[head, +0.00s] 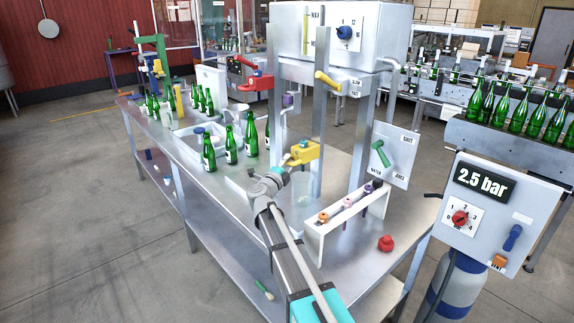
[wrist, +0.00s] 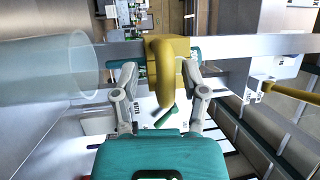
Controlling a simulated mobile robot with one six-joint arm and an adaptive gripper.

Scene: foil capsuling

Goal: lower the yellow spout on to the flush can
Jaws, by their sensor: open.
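The yellow spout (head: 304,153) sticks out from the filling machine's upright in the head view. In the wrist view the yellow spout (wrist: 162,62) is between my fingers, its bent end towards the camera. My gripper (head: 286,161) is at the spout in the head view. My gripper (wrist: 160,75) is open in the wrist view, one finger on each side of the spout; whether they touch it I cannot tell. A clear cylinder that looks like the flush can (head: 303,190) stands on the table below the spout. It also shows large at left in the wrist view (wrist: 45,68).
A white rack (head: 342,222) with several coloured-top tools stands right of my arm. A red knob-like piece (head: 386,243) lies on the steel table. Green bottles (head: 230,145) stand left of the gripper. Steel uprights (head: 318,125) rise close behind the spout.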

